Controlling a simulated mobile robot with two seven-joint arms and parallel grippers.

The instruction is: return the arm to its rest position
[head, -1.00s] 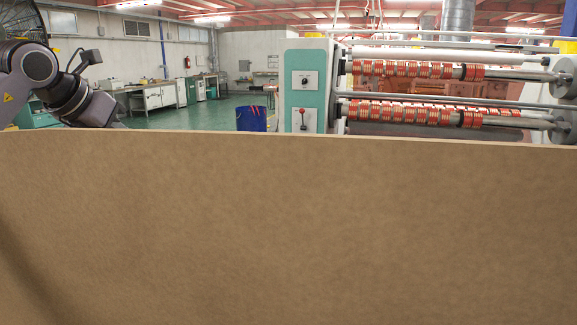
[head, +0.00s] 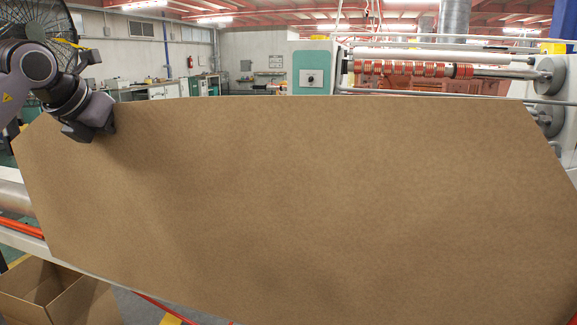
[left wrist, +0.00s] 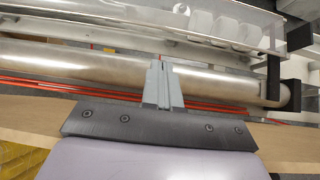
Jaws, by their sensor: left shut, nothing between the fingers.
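My left arm comes in at the upper left of the head view. Its dark wrist end (head: 90,118) overlaps the upper left of a large brown board; the fingers are hidden there. In the left wrist view my left gripper (left wrist: 163,85) has its two grey fingers together, with nothing between them. A metal roller (left wrist: 80,65) lies beyond the fingertips. The large brown board (head: 300,200) fills most of the head view, with cut corners at left and right. My right gripper is not in view.
A machine (head: 313,68) with red rolls (head: 415,69) on a shaft stands behind the board. An open cardboard box (head: 35,305) is at the lower left. Part of a metal roller (head: 15,195) and red bars show at the left. A fan (head: 45,25) stands behind my arm.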

